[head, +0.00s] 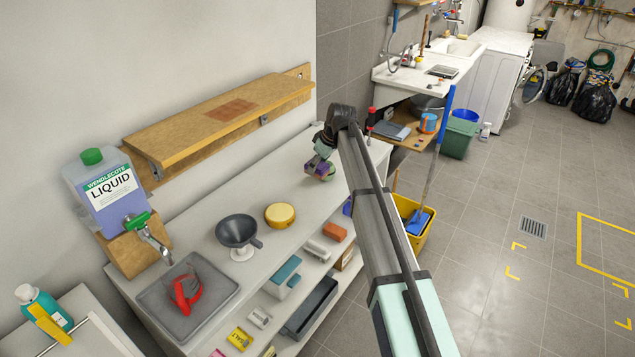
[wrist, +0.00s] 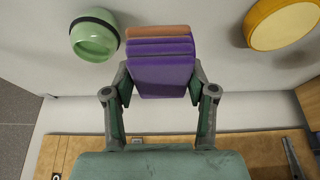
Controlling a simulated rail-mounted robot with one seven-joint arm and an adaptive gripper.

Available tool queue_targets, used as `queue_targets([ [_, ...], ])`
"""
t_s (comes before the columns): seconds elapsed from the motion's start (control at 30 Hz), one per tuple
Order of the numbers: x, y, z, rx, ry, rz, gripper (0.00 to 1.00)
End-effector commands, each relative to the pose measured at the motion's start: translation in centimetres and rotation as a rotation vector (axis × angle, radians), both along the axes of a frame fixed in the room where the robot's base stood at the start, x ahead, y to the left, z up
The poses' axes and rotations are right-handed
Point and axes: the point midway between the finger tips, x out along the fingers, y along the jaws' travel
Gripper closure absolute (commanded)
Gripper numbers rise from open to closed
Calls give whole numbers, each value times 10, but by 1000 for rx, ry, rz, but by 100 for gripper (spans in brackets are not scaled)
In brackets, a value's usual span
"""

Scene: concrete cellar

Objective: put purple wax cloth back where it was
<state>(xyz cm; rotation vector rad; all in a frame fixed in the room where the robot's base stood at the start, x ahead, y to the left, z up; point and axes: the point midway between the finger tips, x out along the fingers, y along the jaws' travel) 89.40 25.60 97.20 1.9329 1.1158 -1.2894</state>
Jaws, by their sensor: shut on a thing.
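The purple wax cloth (wrist: 162,75) is a folded, layered block between the two fingers of my gripper (wrist: 160,85) in the wrist view. An orange-brown layer shows at its far edge; I cannot tell whether it is part of the same thing. My gripper is shut on the cloth, above the light worktop. In the head view my gripper (head: 321,150) is over the worktop's far end, where the cloth shows only as a small purple patch. A wooden wall shelf (head: 205,118) with a reddish-brown square patch is to its left.
A green round container with a dark band (wrist: 94,36) stands left of the cloth in the wrist view. A yellow round thing (wrist: 284,22) is at right. A grey funnel (head: 239,232), grey tray (head: 211,307) and liquid dispenser (head: 102,190) stand nearer. The worktop's middle has free room.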

Motion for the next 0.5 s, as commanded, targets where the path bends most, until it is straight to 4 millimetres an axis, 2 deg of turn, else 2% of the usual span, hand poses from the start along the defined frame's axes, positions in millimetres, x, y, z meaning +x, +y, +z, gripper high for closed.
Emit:
queue_targets([
  [0.1, -1, 0, -22, 0, 2, 1, 72],
  [0.2, 0, 0, -33, 0, 1, 0, 72],
  [0.5, 0, 0, -54, 1, 1, -1, 72],
])
